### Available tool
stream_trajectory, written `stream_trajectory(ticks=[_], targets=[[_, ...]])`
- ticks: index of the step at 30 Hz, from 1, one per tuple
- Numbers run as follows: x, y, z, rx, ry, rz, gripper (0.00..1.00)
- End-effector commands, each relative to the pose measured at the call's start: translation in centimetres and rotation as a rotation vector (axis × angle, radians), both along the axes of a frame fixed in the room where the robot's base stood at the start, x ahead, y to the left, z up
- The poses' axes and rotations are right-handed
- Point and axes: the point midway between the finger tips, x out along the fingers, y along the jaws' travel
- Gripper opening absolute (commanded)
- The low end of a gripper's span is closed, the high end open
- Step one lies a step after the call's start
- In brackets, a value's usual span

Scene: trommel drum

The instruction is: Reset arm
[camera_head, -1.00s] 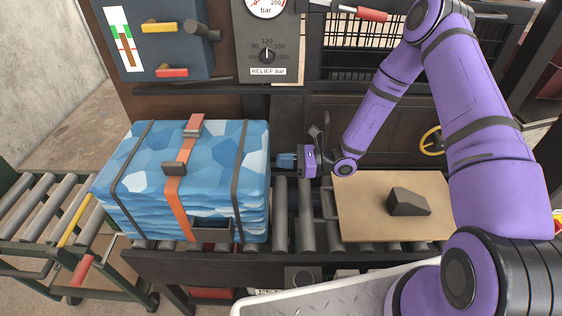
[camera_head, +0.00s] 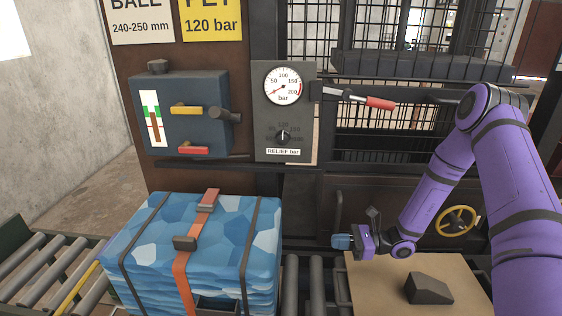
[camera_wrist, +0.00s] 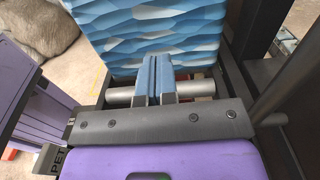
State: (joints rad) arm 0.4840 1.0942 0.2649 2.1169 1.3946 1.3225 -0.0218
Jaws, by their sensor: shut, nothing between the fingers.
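My gripper (camera_head: 342,242) is at the end of my purple arm, to the right of the blue strapped bale (camera_head: 225,240). It is shut and empty. In the wrist view its blue finger pads (camera_wrist: 154,78) are together, over the rollers and in front of the bale's side (camera_wrist: 150,35). A gap shows between the gripper and the bale in the head view. My arm is bent, with its elbow raised at the right.
A tan board (camera_head: 375,290) with a dark block (camera_head: 428,289) lies right of the rollers (camera_head: 304,285). Behind stand a gauge panel (camera_head: 270,120), a blue-grey box with levers (camera_head: 165,100), a red-handled lever (camera_head: 380,103) and a yellow handwheel (camera_head: 457,221).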

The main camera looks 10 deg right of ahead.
Motion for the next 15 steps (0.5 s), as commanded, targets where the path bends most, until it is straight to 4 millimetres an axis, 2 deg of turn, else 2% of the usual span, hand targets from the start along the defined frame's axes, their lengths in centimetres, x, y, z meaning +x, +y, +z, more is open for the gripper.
stream_trajectory(ticks=[5, 15], targets=[[-0.4, 0.3, 3.4, -0.076, -0.079, 0.095, 0.00], [-3.3, 0.6, 11.8, -0.308, -0.298, 0.355, 0.00]])
